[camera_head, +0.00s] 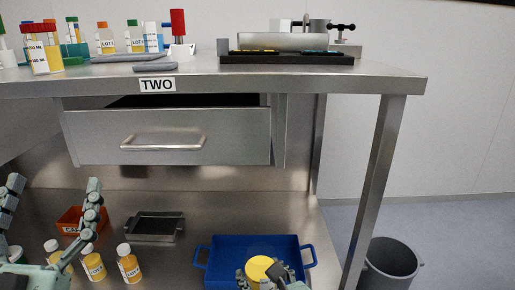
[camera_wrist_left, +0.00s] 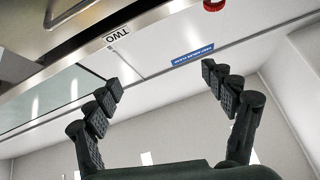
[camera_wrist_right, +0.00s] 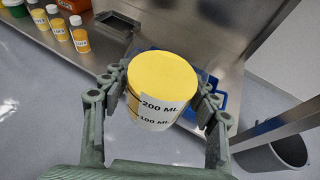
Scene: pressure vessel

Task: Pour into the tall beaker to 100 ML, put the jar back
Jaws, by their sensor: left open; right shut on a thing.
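My right gripper (camera_wrist_right: 163,82) is shut on a wide container (camera_wrist_right: 152,115) with a flat yellow top and a white label marked 200 ML and 100 ML. I cannot tell if the top is a lid or contents. In the head view this container (camera_head: 260,268) shows low in front of the blue tray. My left gripper (camera_head: 52,195) is open and empty at the lower left; in the left wrist view its fingers (camera_wrist_left: 160,80) are spread with nothing between them. A red-topped container (camera_head: 45,55) with ML marks and yellow contents stands at the table's left.
The steel table (camera_head: 240,83) is labelled TWO, above a drawer (camera_head: 170,135). Several LOT bottles (camera_head: 129,265), an orange bin (camera_head: 72,220) and a grey tray (camera_head: 153,228) are on the lower shelf near the blue tray (camera_head: 305,258). A grey bin (camera_head: 391,262) stands right of the table leg (camera_head: 377,165).

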